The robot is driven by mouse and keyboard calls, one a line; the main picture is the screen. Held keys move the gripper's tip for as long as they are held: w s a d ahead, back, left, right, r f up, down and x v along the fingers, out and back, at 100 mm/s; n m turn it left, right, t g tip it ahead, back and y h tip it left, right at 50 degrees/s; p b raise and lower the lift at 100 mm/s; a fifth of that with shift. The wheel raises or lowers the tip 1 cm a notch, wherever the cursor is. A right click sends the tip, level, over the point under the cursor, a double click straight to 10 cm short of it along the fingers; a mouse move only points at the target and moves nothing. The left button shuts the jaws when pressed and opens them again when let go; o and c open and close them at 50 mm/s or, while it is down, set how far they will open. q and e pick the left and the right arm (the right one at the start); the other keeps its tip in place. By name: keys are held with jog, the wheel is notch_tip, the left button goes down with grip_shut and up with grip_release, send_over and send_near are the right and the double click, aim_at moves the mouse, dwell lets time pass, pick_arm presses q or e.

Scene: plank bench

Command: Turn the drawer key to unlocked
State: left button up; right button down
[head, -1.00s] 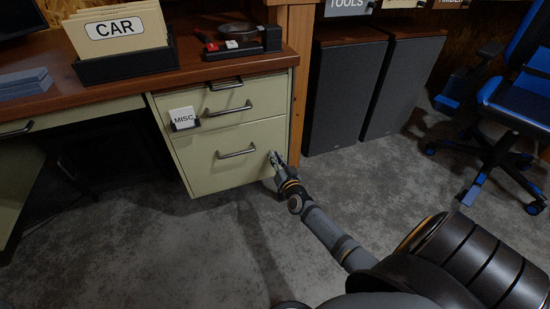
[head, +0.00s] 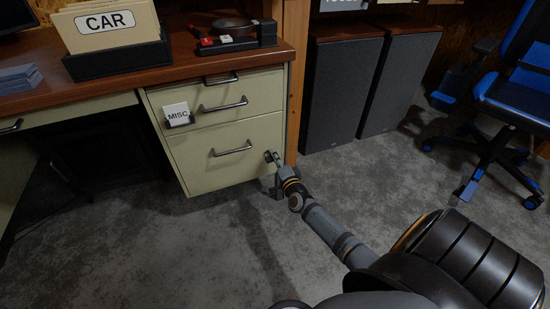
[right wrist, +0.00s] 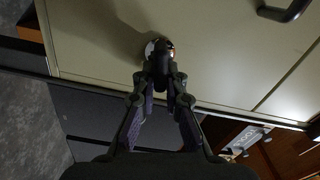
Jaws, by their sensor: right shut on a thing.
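The cream drawer cabinet (head: 200,160) stands under the desk, its drawers closed. My right gripper (head: 271,160) is at the right edge of the lower drawer front. In the right wrist view the gripper (right wrist: 160,66) has its fingertips together against the cabinet face (right wrist: 225,65), at a small round shiny lock (right wrist: 151,47). It is shut on the key there, which the fingertips mostly hide. I cannot read which way the key points. My left gripper is not in view.
A drawer handle (head: 232,151) sticks out left of my right gripper. A MISC label holder (head: 178,115) is on the cabinet front. Dark speakers (head: 340,90) stand to the right, and a blue chair (head: 510,100) beyond. The floor in front is clear.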

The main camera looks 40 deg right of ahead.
jog(key=shift+f+m+b, duration=0.25)
jog(key=shift+m+b, duration=0.05)
jog(key=shift+m, duration=1)
jog(key=c, duration=1.4)
grip_release()
jog(key=v, duration=1.2)
jog(key=shift+d, duration=0.1)
